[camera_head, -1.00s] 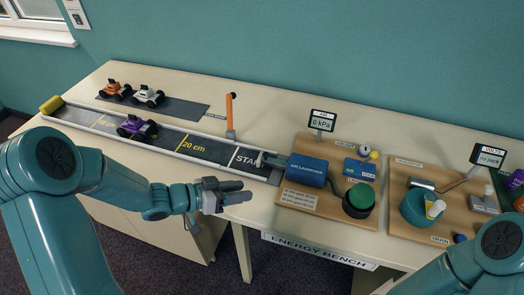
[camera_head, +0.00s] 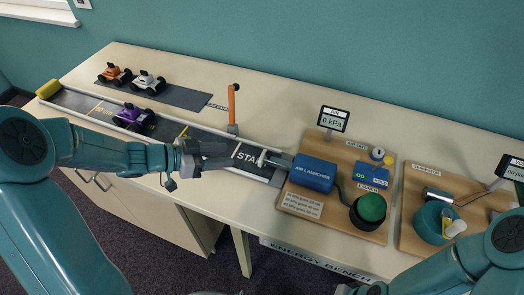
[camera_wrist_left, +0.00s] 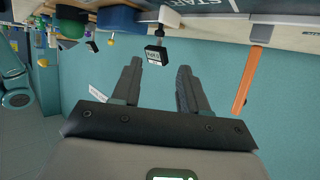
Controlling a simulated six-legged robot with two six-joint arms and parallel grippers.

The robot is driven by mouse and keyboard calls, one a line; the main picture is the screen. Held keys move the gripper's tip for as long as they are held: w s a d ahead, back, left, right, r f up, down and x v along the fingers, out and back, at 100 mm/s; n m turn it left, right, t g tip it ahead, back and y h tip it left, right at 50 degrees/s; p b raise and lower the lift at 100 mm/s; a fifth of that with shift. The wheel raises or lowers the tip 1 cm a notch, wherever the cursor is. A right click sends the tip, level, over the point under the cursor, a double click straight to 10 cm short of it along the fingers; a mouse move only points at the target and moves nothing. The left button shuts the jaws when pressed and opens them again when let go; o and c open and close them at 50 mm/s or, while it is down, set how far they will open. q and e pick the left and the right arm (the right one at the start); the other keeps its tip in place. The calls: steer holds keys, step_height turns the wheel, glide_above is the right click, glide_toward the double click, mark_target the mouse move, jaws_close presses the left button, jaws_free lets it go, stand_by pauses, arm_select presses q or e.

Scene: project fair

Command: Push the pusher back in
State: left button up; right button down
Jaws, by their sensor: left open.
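The blue air launcher (camera_head: 313,173) sits on a wooden board at the right end of the track. Its pusher (camera_head: 263,158), a pale rod with an end plate, sticks out to the left over the track near the START mark. My left gripper (camera_head: 228,155) is open and empty, over the track just left of the pusher. I cannot tell whether it touches the pusher. In the left wrist view its two fingers (camera_wrist_left: 158,82) stand apart with nothing between them; the launcher (camera_wrist_left: 116,19) shows at the top. My right gripper is out of view.
An orange post (camera_head: 232,104) stands behind the track. A purple car (camera_head: 134,117) is on the track; orange and white cars stand behind it. A gauge (camera_head: 333,119) reads 0 kPa. A green button (camera_head: 371,207) is right of the launcher.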

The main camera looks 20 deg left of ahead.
mark_target(267, 153)
arm_select(q)
steer(key=x, duration=1.2)
steer(key=shift+d+f, duration=0.1)
steer(key=shift+d, duration=0.05)
